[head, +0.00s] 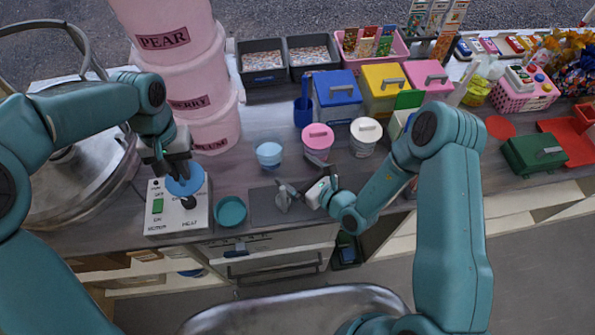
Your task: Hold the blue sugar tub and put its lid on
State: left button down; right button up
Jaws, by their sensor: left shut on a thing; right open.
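The blue sugar tub (268,154) is a small light-blue tub on the counter, left of the pink-lidded tub. It stands upright with no lid on it. The round blue lid (187,180) is in my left gripper (176,169), which is shut on it above the control box. The gripper partly hides the lid's far edge. My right gripper (285,191) is open over the grey mat, in front of the blue tub and apart from it.
The control box (164,215) and a teal bowl (231,211) are at the front left. A pink-lidded tub (318,140) and a white-lidded tub (365,135) stand right of the blue tub. Stacked pink tubs (205,90) rise behind left. A grey mat (262,207) lies in front.

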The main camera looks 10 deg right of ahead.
aim_at(279, 158)
pick_arm(q)
notch_tip(279, 158, down, 5)
jog(key=b, duration=0.4)
jog(key=shift+w+a+r, duration=0.1)
jog(key=shift+a+r, duration=0.05)
pick_arm(e)
jog(key=x, duration=1.1)
jog(key=shift+f, duration=0.1)
pick_arm(q)
jog(key=shift+r, duration=0.1)
pick_arm(e)
jog(key=shift+s, duration=0.1)
jog(key=c, duration=0.5)
jog(key=shift+c, duration=0.2)
pick_arm(q)
jog(key=shift+r, duration=0.1)
pick_arm(e)
jog(key=shift+r, duration=0.3)
